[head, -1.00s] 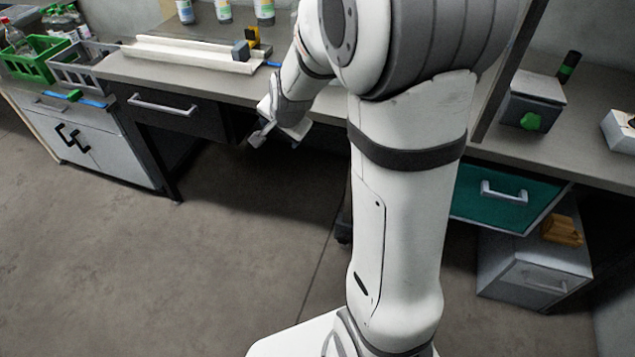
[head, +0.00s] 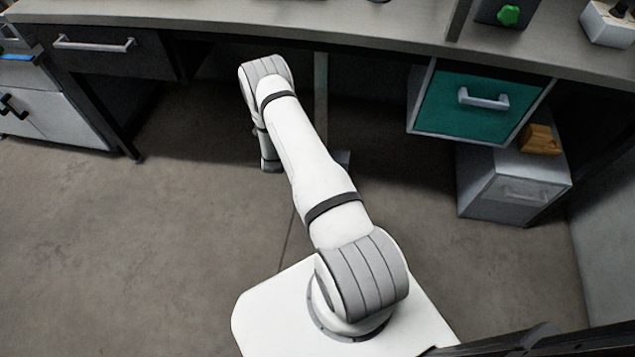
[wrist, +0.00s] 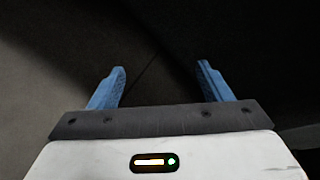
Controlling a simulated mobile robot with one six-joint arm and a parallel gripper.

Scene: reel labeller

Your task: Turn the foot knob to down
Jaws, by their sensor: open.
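I cannot make out a knob marked as the foot knob in either view. A bench leg (head: 321,105) stands under the worktop, and a grey foot-like piece (head: 341,158) shows at floor level beside my arm. My arm reaches down under the bench in the head view, and its end hides part of that area. My gripper (wrist: 160,72) is open in the wrist view, with two blue fingers wide apart and nothing between them. Dark floor lies beyond the fingertips, with a thin line across it.
The worktop (head: 390,32) overhangs my arm. A teal drawer (head: 478,108) and a grey cabinet with an orange item (head: 540,140) stand to the right. A green knob (head: 508,15) sits on a dark box on the bench. The floor at left is clear.

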